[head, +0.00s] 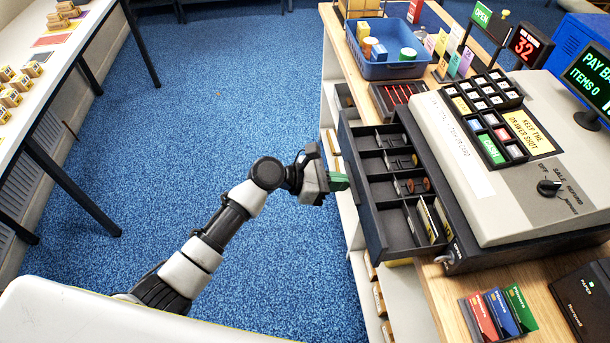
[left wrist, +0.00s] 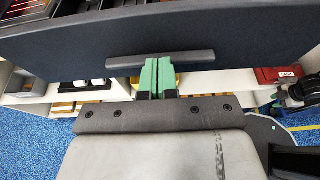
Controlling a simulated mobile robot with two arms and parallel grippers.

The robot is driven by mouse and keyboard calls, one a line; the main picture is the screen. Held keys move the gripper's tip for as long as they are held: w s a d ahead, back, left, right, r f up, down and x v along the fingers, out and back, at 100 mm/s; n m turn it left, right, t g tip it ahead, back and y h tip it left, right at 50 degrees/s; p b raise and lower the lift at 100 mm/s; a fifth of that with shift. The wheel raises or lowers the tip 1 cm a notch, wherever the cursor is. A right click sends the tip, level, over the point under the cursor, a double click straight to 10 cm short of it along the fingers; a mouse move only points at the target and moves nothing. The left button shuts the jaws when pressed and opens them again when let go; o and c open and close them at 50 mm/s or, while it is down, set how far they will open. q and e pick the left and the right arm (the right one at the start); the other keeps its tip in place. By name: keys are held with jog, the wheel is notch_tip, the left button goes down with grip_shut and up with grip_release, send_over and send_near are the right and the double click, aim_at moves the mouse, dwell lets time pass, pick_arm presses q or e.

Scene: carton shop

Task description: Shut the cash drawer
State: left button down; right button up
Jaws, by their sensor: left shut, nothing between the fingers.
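The cash drawer (head: 378,228) stands open, pulled out to the left from under the grey cash register (head: 500,190). Its compartments hold coins and a few notes. My left gripper (head: 344,182) is at the outer side of the drawer front, with its green fingers pointing at it. In the left wrist view the drawer front (left wrist: 240,38) fills the top, with a dark handle bar (left wrist: 195,58) along its lower part. The shut green fingertips (left wrist: 157,62) are at this bar, empty; I cannot tell whether they touch it.
A blue basket (head: 385,68) with small goods stands on the wooden counter behind the register. Coloured card packs (head: 497,314) lie at the front. Shelves (left wrist: 100,92) sit below the drawer. The blue carpet (head: 215,110) is clear up to the left table (head: 75,45).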

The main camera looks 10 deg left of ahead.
aim_at(393, 186)
pick_arm(q)
jog(key=w+d, duration=0.1)
jog(key=d, duration=0.3)
jog(key=w+d, duration=0.1)
jog(key=d, duration=0.2)
jog(key=w+d, duration=0.1)
jog(key=d, duration=0.3)
jog(key=shift+w+d, duration=0.45)
jog(key=shift+d, duration=0.3)
jog(key=shift+r, duration=0.1)
